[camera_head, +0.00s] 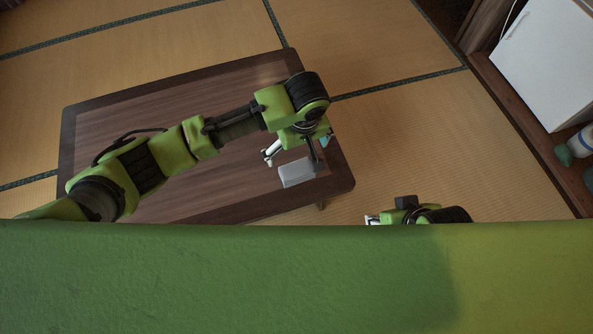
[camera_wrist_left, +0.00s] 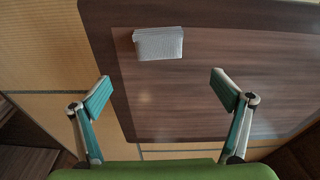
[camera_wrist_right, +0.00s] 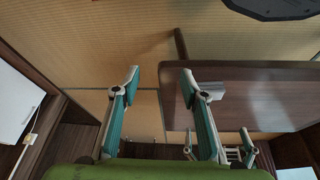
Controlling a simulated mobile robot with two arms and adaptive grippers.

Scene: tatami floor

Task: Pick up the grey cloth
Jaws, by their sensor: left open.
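The grey cloth (camera_head: 298,173) lies folded into a small pale rectangle on the dark wooden table, near its right end. In the left wrist view the cloth (camera_wrist_left: 158,43) lies flat, beyond my fingertips and between their lines. My left gripper (camera_head: 297,148) is above the table beside the cloth, open and empty, not touching it; its spread fingers show in the left wrist view (camera_wrist_left: 161,92). My right gripper (camera_wrist_right: 159,84) is open and empty, off the table's end.
The low wooden table (camera_head: 215,92) is otherwise clear. Tatami floor (camera_head: 410,125) lies open around it. A white cabinet (camera_head: 548,62) stands at the upper right on a wooden ledge, with a bottle (camera_head: 580,143) beside it.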

